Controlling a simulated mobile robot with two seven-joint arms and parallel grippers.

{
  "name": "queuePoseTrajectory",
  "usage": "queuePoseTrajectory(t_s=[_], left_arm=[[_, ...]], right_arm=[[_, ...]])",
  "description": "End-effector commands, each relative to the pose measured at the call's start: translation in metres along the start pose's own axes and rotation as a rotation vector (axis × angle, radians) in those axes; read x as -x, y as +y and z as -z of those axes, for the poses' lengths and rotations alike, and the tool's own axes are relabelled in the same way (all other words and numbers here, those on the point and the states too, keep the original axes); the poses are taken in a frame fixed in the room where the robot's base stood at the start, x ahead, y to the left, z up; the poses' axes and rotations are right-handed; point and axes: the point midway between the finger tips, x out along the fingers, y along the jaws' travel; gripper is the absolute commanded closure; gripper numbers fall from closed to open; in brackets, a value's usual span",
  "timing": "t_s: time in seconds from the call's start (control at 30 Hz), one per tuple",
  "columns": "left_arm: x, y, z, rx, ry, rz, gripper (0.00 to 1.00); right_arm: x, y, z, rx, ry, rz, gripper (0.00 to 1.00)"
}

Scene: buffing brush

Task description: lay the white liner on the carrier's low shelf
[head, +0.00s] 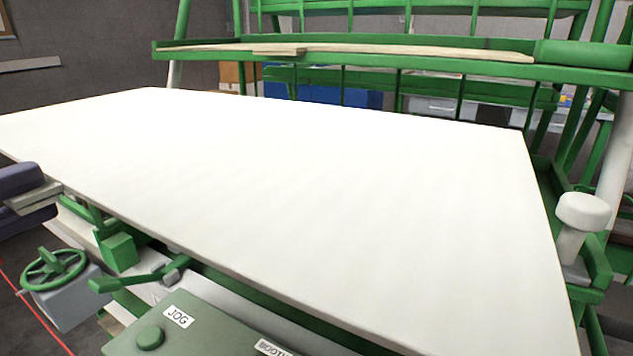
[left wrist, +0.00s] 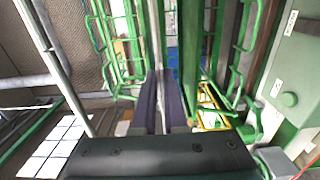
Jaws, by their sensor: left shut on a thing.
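The white liner (head: 300,200) is a large flat sheet that fills the middle of the head view, lying roughly level. My left gripper (head: 40,195) is shut on its left front edge. In the left wrist view the dark fingers (left wrist: 163,80) are close together, with the liner edge-on between them. The carrier (head: 400,72) is a green frame with railed shelves behind the liner. I cannot tell which shelf is the low one; the liner hides much of the lower frame. My right gripper is not in view.
A green control box (head: 215,330) marked JOG and a green handwheel (head: 52,265) stand below the liner's front edge. A white-capped post (head: 583,212) stands close to its right edge. Pale boards (head: 420,51) lie on the carrier's upper shelf.

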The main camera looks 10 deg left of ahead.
Motion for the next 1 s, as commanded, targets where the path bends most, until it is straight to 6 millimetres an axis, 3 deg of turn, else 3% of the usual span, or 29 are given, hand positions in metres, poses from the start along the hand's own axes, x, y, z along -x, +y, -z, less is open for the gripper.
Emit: queuePoseTrajectory(t_s=[0.27,0.93,1.0], left_arm=[[-0.046,0.002,0.001,0.001,0.002,-0.015,1.00],[-0.188,0.003,0.001,0.002,-0.002,-0.005,1.00],[-0.186,-0.016,0.000,0.001,-0.003,0.004,1.00]], right_arm=[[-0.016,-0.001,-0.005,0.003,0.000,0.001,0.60],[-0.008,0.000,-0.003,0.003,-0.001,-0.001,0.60],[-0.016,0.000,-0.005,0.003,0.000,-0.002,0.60]])
